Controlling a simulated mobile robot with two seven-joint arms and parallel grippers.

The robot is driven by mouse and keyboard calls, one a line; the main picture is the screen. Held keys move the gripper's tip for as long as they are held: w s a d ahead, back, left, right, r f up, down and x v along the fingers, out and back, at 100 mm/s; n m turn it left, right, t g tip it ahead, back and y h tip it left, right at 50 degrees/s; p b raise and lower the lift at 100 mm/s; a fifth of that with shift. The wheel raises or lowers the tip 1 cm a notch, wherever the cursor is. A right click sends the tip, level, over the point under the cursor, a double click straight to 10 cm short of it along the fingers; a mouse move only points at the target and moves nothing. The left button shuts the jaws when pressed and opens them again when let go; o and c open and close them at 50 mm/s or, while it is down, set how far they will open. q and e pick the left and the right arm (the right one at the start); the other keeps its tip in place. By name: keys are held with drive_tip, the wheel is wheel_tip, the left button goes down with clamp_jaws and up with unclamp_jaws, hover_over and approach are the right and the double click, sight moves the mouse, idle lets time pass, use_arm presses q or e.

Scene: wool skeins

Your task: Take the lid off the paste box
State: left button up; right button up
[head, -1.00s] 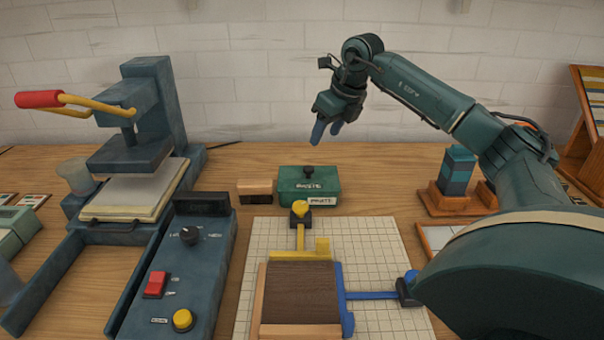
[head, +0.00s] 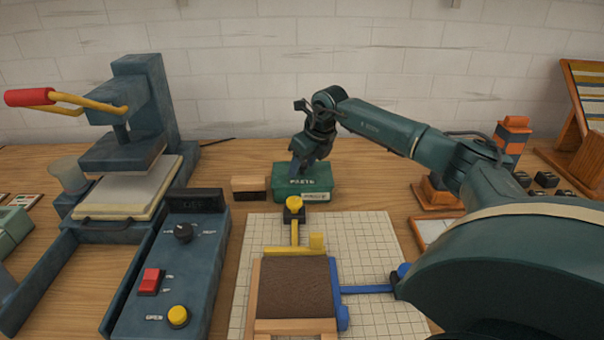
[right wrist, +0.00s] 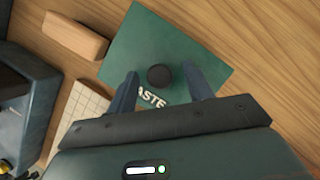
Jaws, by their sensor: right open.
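The green paste box (head: 316,190) stands on the table behind the gridded mat, with its lid on. The lid (right wrist: 150,50) fills the middle of the right wrist view, with a round black knob (right wrist: 159,76) and partly hidden lettering. My right gripper (head: 295,170) is low over the box; in the right wrist view its two open fingers (right wrist: 162,88) stand on either side of the knob, apart from it. In the head view the gripper hides the knob. My left gripper is not in view.
A yellow-headed stop (head: 294,208) stands just in front. A control box (head: 180,265) and a press (head: 130,130) fill the left. Bare table lies right of the box.

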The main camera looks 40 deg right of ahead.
drive_tip(key=c, duration=1.1)
drive_tip(key=shift+r, duration=0.15)
